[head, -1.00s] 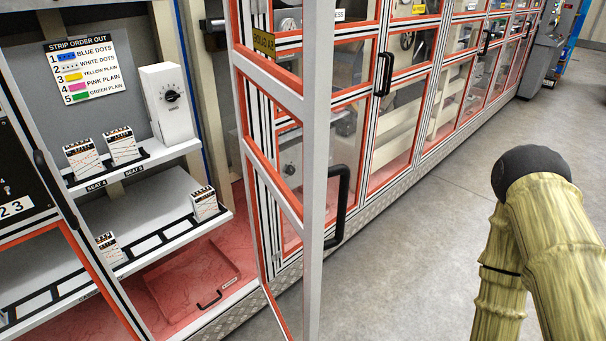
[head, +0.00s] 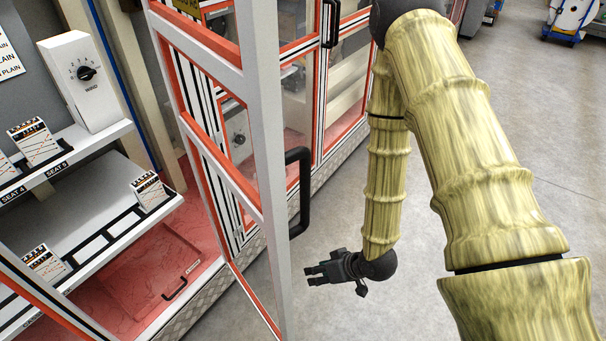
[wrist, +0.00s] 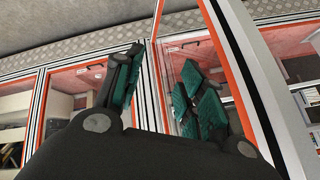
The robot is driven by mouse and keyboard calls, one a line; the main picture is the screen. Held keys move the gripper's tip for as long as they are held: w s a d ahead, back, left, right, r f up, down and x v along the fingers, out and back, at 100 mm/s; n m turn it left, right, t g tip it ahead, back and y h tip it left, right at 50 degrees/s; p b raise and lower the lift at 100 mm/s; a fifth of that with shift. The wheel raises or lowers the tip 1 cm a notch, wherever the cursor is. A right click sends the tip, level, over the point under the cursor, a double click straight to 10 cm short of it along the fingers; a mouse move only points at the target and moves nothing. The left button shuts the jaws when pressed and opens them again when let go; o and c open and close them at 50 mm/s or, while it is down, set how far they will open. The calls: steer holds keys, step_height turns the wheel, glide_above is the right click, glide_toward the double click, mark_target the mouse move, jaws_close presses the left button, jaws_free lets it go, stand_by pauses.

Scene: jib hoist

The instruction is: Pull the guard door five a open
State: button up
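The guard door (head: 265,130), a clear panel in a white and orange frame, stands swung out from the machine front in the head view. The interior shows to its left. Its black bar handle (head: 304,192) is on the near upright. I cannot read its label to confirm five a. My gripper (head: 311,276) is open and empty, right of the door's near upright and below the handle, apparently apart from both. In the wrist view my gripper (wrist: 161,68) has its green-padded fingers spread, with a door's orange edge (wrist: 157,40) seen between them; the handle is not clear there.
A white dial box (head: 82,80), shelves with small striped cartons (head: 150,191) and a red floor tray (head: 160,275) are inside the open bay. More orange-framed doors (head: 345,100) run along the machine.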

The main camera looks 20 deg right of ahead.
mark_target(305, 178)
steer(key=w+a+r+n+t+y, duration=0.1)
steer(key=w+r+n+y, duration=0.3)
steer(key=r, duration=0.7)
steer(key=w+r+n+t+y, duration=0.15)
steer(key=w+r+y, duration=0.3)
steer(key=r, duration=0.75)
steer(key=s+d+r+n+g+y, duration=0.25)
steer(key=s+r+n+g, duration=0.3)
steer(key=r, duration=0.35)
steer(key=s+d+r+n+g+y, duration=0.25)
steer(key=s+r+n+g, duration=0.2)
steer(key=r+n, duration=0.3)
steer(key=shift+m+g+h, duration=0.35)
steer(key=shift+m+g, duration=0.1)
steer(key=a+p, duration=0.1)
steer(key=a, duration=0.2)
steer(key=a+p, duration=0.1)
steer(key=a, duration=0.2)
steer(key=a+p, duration=0.1)
steer(key=a, duration=0.2)
steer(key=shift+s+a+r, duration=0.2)
steer(key=shift+s+r, duration=0.05)
steer(key=shift+s, duration=0.05)
jaws_close()
